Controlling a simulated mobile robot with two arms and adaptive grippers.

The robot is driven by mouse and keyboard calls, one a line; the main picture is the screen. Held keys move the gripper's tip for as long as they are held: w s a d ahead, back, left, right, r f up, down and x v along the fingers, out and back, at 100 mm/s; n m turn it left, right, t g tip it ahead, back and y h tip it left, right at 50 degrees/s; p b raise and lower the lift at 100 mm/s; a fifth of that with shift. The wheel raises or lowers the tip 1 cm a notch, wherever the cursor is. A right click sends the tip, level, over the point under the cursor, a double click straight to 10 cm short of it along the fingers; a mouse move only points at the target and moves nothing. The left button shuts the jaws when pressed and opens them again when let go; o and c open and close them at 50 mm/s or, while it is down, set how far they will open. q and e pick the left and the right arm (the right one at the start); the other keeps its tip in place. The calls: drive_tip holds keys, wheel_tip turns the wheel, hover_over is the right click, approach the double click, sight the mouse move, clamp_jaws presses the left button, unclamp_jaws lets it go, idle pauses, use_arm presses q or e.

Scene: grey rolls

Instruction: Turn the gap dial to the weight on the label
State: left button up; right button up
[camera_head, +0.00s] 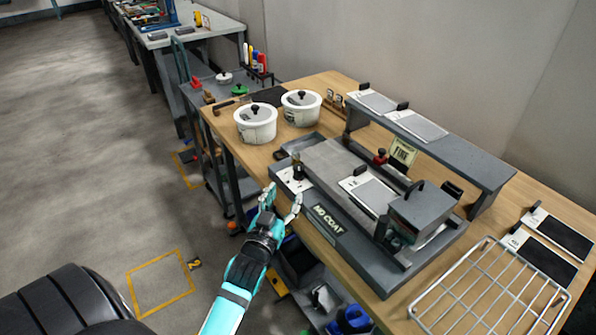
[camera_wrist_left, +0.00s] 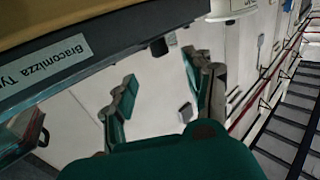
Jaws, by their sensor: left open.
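The grey coating machine (camera_head: 330,215) stands on the wooden bench with "NO COAT" on its front face. A small dark upright knob (camera_head: 298,168), probably the gap dial, stands on a white plate (camera_head: 291,181) at the machine's left end. Its scale is too small to read. My left gripper (camera_head: 285,194) is open and empty, just in front of that plate and apart from the knob. Its spread fingers also show in the left wrist view (camera_wrist_left: 160,95). A yellowish card reading "FINE" (camera_head: 402,153) stands behind the machine. No weight is readable. My right gripper is out of view.
Two white lidded pots (camera_head: 256,126) stand at the bench's far left. A grey raised shelf (camera_head: 455,156) with panels runs behind the machine. A wire rack (camera_head: 490,290) lies at the near right. A printed strip (camera_wrist_left: 45,75) is close in the left wrist view.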

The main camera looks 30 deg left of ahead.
sight(297, 173)
use_arm(q)
drive_tip(key=x, duration=1)
drive_tip(key=shift+w, duration=0.2)
clamp_jaws()
